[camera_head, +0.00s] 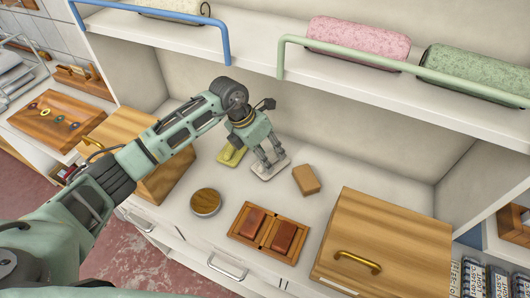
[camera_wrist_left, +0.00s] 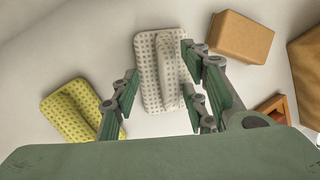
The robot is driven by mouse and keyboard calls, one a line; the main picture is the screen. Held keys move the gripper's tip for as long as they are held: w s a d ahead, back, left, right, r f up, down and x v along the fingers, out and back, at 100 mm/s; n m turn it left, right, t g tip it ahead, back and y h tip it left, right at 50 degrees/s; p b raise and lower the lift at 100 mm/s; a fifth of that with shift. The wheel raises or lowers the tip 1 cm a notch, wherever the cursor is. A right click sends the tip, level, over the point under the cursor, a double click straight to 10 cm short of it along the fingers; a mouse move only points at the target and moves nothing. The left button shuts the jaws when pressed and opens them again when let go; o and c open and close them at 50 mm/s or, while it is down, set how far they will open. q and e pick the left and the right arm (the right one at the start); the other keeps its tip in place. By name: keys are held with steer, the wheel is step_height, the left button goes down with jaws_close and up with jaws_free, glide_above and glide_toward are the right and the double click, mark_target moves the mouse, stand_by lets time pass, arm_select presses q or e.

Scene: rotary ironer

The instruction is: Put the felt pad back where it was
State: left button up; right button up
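Two perforated pads with raised ridges lie side by side on the white counter. One is pale grey-white (camera_head: 275,173), the other yellow (camera_head: 230,158); I cannot tell whether either is the felt pad. My left gripper (camera_head: 272,161) points down at the pale pad, partly hiding it. In the left wrist view, the gripper (camera_wrist_left: 160,95) has its fingers spread. The pale pad (camera_wrist_left: 147,70) shows between and beyond them, and the yellow pad (camera_wrist_left: 70,115) lies left of the left finger. Contact with the pale pad is unclear. My right gripper is not in view.
A tan block (camera_head: 306,180) lies right of the pale pad. A round brown-topped tin (camera_head: 206,202) and a wooden tray (camera_head: 242,236) with two reddish blocks are nearer. Wooden boxes (camera_head: 390,235) stand at both sides. A shelf (camera_head: 250,35) with rolled towels overhangs behind.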

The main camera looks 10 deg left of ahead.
arm_select(q)
steer(key=shift+o, duration=1.3)
steer(key=shift+s+d+r, duration=0.1)
steer(key=shift+d+r, duration=0.05)
steer(key=shift+d, duration=0.1)
steer(key=shift+a, duration=0.15)
steer(key=b+v, duration=0.1)
steer(key=v, duration=0.3)
steer(key=shift+a+r+b, duration=0.1)
steer(key=shift+r+b, duration=0.15)
steer(key=shift+b, duration=0.15)
steer(key=s+a+b, duration=0.1)
steer(key=a, duration=0.2)
steer(key=s+a+b, duration=0.1)
steer(key=a+b, duration=0.1)
steer(key=a, duration=0.1)
steer(key=s+a+b, duration=0.1)
steer(key=a, duration=0.3)
steer(key=shift+s+a, duration=0.1)
steer(key=shift+s, duration=0.2)
steer(key=shift+s+a+r+b, duration=0.15)
steer(key=shift+s+a+b, duration=0.15)
steer(key=shift+a, duration=0.3)
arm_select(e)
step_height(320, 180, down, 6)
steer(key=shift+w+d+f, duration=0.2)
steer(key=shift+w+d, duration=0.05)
